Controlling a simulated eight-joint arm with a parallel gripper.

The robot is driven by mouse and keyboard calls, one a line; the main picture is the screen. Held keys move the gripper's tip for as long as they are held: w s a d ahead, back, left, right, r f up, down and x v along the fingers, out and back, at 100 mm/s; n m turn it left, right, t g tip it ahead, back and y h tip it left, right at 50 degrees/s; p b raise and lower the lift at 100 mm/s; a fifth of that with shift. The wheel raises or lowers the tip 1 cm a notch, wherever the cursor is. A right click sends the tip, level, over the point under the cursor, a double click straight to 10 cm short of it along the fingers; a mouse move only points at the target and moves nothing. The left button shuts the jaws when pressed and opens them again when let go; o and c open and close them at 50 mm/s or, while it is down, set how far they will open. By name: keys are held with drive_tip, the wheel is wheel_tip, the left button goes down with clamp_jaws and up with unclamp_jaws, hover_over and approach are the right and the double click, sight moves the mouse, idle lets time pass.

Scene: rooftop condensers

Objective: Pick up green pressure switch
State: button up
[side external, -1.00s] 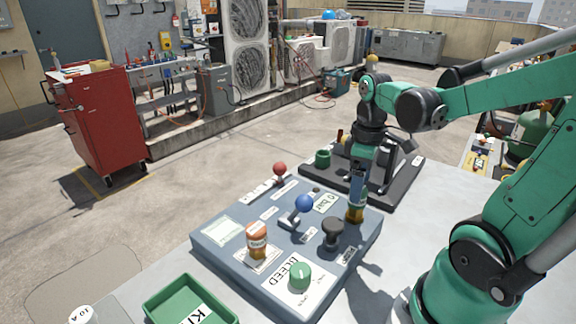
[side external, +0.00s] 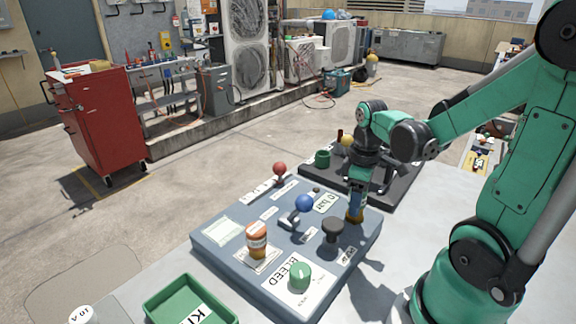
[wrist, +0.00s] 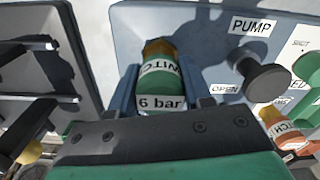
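The green pressure switch (wrist: 160,78) has a white band with partly hidden lettering, a "6 bar" label and an amber end. In the wrist view it sits between the two blue fingers of my gripper (wrist: 160,85), one on each side with hardly any gap. In the side view, my gripper (side external: 357,205) points down over the far right corner of the blue-grey panel (side external: 215,255). The amber part of the switch (side external: 354,216) shows there below and between the fingers. The rest is hidden by them. I cannot tell whether the fingers press on it.
A black knob (side external: 333,228) stands close by on the panel. A blue-knobbed lever (side external: 304,204), an orange canister (side external: 257,240), a green knob (side external: 300,275) and a red knob (side external: 280,169) are also there. A green tray (side external: 190,302) lies front left. A dark stand (side external: 405,185) is behind.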

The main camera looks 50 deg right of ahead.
clamp_jaws()
